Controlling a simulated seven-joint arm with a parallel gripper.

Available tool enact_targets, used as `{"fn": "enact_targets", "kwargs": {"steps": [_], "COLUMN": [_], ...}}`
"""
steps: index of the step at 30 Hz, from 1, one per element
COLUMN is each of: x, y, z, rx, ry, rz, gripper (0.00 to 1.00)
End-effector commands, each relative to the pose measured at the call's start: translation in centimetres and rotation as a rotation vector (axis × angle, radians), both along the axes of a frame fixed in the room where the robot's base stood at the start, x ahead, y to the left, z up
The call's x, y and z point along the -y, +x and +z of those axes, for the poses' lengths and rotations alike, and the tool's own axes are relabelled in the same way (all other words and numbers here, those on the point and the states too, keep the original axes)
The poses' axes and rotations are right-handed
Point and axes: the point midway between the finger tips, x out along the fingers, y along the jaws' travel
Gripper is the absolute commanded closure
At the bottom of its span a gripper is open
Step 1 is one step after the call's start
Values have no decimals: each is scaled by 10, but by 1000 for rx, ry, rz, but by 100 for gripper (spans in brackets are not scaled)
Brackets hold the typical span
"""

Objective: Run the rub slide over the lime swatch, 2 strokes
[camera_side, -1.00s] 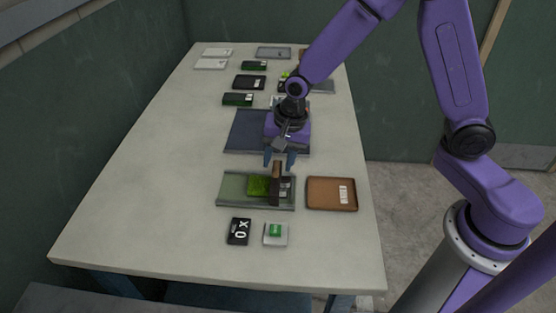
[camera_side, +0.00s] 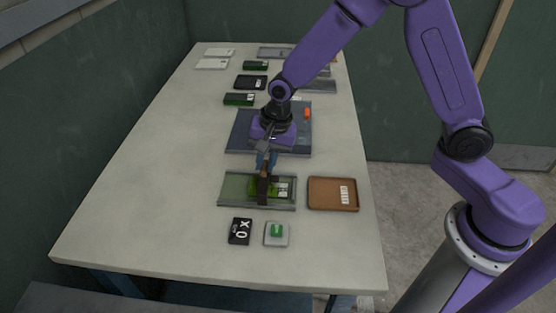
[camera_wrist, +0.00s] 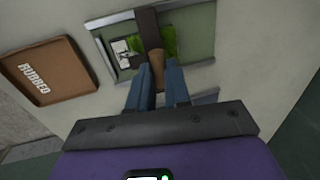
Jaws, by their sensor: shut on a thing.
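The rub slide, a dark bar (camera_side: 263,191) with a tan handle (camera_wrist: 157,68), lies across the lime swatch (camera_side: 254,188). In the wrist view, bright green of the swatch (camera_wrist: 169,40) shows mainly right of the bar (camera_wrist: 149,25), with a little at its left. The swatch sits on a shallow green tray (camera_side: 231,190) with a raised rim, beside a white label (camera_wrist: 121,49). My gripper (camera_side: 265,165) is shut on the slide's handle; its blue fingers (camera_wrist: 159,77) flank the handle from both sides. Whether the bar presses on the swatch cannot be told.
A brown tray (camera_side: 323,205) marked RUBBED stands right of the green tray, empty. A black tile reading x0 (camera_side: 239,232) and a white box with a green button (camera_side: 276,235) lie in front. A dark blue mat (camera_side: 238,132) lies behind. The table's left side is clear.

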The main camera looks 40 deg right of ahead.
Motion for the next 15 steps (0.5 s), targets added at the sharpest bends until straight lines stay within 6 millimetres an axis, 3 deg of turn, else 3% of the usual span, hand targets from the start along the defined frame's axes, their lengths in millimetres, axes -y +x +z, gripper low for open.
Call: {"fn": "enact_targets", "kwargs": {"steps": [9, 15], "x": [-47, -63], "y": [46, 62], "z": [0, -1], "rx": [2, 1], "ry": [2, 1], "rz": [0, 0], "gripper": [100, 100]}}
